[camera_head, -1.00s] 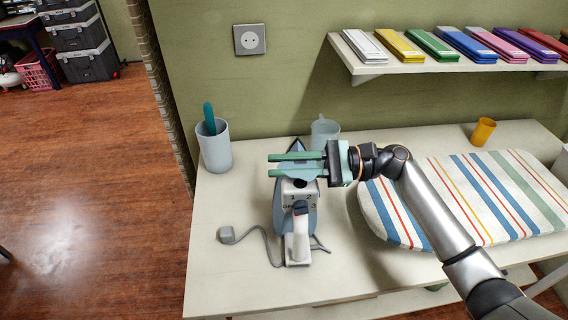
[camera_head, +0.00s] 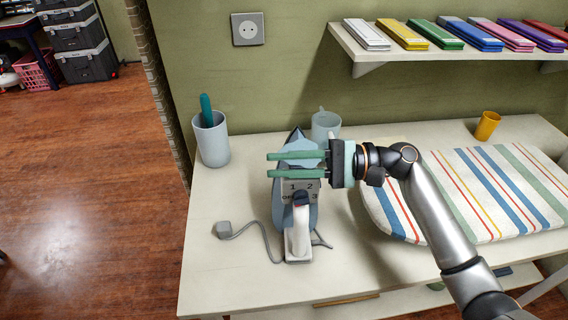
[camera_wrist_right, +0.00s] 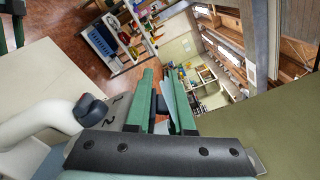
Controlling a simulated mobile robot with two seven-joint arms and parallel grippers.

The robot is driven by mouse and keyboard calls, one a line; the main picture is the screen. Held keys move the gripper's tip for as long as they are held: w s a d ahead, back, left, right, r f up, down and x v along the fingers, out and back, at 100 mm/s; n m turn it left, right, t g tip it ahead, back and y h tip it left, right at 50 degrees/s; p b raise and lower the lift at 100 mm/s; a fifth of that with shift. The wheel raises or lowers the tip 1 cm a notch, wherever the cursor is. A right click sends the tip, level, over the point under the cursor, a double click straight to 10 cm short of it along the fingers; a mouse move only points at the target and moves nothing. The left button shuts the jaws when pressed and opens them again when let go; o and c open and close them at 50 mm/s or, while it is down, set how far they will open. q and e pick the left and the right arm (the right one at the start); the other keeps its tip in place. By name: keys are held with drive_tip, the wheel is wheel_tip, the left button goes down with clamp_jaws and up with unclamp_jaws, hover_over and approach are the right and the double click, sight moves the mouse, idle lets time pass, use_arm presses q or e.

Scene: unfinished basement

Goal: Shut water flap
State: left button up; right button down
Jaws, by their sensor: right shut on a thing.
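The iron (camera_head: 279,207) stands on the table with its tip toward the wall and its white handle (camera_head: 298,243) toward me. The pale blue water flap (camera_head: 302,146) is on its upper front, partly covered by the fingers. A sliver of it shows in the right wrist view (camera_wrist_right: 171,112). My right gripper (camera_head: 270,166) reaches in from the right, its green fingers lying across the iron above the numbered panel (camera_head: 289,188). It is shut on the flap, with a gap between the fingers. The flap's hinge is hidden. My left gripper is not in the head view.
A cup with a teal item (camera_head: 213,144) stands left of the iron, a pale mug (camera_head: 325,126) behind it. A striped ironing pad (camera_head: 480,190) lies to the right under my arm. The grey cord (camera_head: 262,232) lies left. A shelf (camera_head: 420,54) overhangs the back right.

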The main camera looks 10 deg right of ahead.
idle(0.3)
drive_tip(key=c, duration=0.9)
unclamp_jaws()
